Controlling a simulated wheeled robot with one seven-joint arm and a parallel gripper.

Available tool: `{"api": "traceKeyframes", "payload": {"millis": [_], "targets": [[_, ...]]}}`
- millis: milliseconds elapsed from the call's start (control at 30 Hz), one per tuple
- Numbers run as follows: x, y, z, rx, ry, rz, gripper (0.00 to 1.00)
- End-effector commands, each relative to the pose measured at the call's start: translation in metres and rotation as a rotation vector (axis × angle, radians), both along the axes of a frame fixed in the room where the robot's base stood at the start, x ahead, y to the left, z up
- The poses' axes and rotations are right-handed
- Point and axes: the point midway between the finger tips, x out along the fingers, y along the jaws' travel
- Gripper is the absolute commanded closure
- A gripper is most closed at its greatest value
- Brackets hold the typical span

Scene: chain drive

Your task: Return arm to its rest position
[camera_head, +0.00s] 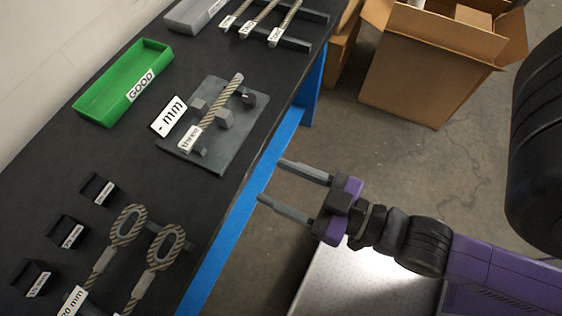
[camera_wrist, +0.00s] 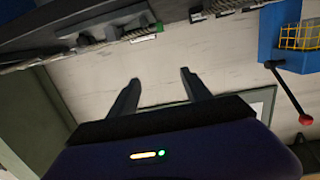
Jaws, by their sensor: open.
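My gripper (camera_head: 274,180) is open, with its two grey fingers apart and nothing between them. In the head view it is beyond the right edge of the black table (camera_head: 72,165), above the floor side, and touches nothing. Its purple arm comes in from the right. In the wrist view my gripper (camera_wrist: 158,78) shows both fingers spread in front of a pale wall, with nothing held.
A grey fixture plate (camera_head: 235,143) carries a striped threaded rod (camera_head: 222,100). A green GOOD tray (camera_head: 100,95), striped ring gauges (camera_head: 127,225) and small black blocks (camera_head: 66,230) are on the table. Cardboard boxes (camera_head: 410,85) stand on the floor behind.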

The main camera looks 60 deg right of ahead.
Motion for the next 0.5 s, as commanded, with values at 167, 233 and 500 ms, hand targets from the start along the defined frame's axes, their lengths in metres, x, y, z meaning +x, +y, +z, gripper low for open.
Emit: {"api": "traceKeyframes", "payload": {"millis": [167,233,500], "targets": [[-0.0043,0.0001,-0.0007,0.001,0.009,0.000,0.43],[-0.0043,0.0001,-0.0006,0.001,0.009,0.000,0.43],[-0.0120,0.0002,-0.0042,0.001,0.032,0.000,0.43]]}}
